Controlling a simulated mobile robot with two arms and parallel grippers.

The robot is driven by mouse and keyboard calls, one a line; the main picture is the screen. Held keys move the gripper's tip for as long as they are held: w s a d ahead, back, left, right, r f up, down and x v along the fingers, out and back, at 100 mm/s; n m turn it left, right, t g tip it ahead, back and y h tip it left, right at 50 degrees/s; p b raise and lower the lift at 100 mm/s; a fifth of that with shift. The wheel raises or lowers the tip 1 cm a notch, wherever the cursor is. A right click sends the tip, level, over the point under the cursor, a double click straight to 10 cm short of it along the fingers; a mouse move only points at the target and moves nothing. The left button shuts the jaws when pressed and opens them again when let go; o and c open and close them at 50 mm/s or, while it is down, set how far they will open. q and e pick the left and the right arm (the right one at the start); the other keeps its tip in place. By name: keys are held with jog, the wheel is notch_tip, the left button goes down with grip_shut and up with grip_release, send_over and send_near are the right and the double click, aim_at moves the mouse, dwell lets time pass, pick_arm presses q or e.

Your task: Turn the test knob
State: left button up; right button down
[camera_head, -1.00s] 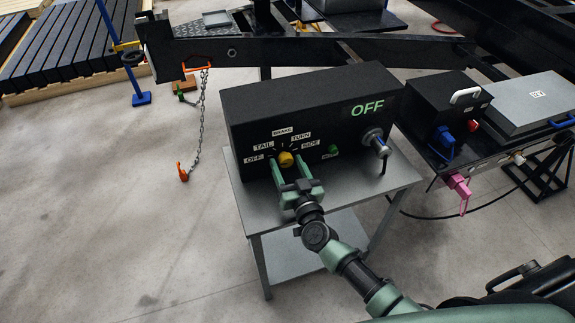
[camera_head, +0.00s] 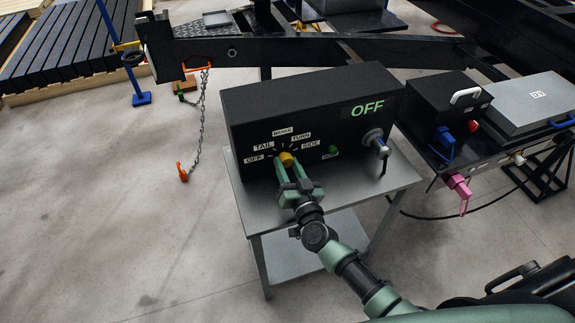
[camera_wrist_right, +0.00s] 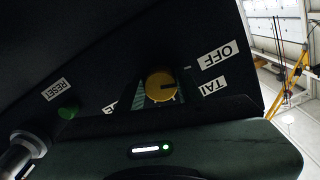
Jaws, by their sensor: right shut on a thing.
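The yellow test knob (camera_head: 286,158) is on the front of a black box (camera_head: 250,110), ringed by labels OFF, TAIL, BRAKE, TURN and SIDE. My right gripper (camera_head: 284,166) reaches it from the front, its green fingers closed on the knob's sides. In the right wrist view the knob (camera_wrist_right: 160,84) shows a dark line on its face, pointing toward the side with the OFF and TAIL labels. The fingers are mostly dark there. My left gripper is out of view.
The box stands on a grey table (camera_head: 399,177). A green button (camera_head: 333,150), labelled RESET in the wrist view, and a silver connector (camera_head: 374,141) are right of the knob. A chain (camera_head: 203,110) hangs at left. A black trailer frame (camera_head: 310,48) runs behind.

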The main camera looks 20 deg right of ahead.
jog(key=m, duration=0.3)
jog(key=shift+m, duration=0.3)
jog(key=m, duration=0.3)
jog(key=shift+a+m+b, duration=0.1)
jog(key=shift+m+b, duration=0.2)
jog(key=shift+b, duration=0.1)
jog(key=m, duration=0.3)
jog(key=shift+m+b, duration=0.35)
jog(key=shift+m, duration=0.05)
jog(key=m+b, duration=0.1)
jog(key=m, duration=0.3)
jog(key=shift+r, duration=0.1)
jog(key=m, duration=0.4)
jog(key=shift+r+b, duration=0.1)
jog(key=shift+b, duration=0.3)
jog(key=m, duration=0.3)
jog(key=shift+m+b, duration=0.3)
jog(key=shift+m, duration=0.1)
jog(key=m, duration=0.3)
jog(key=shift+r, duration=0.1)
jog(key=shift+m, duration=2.1)
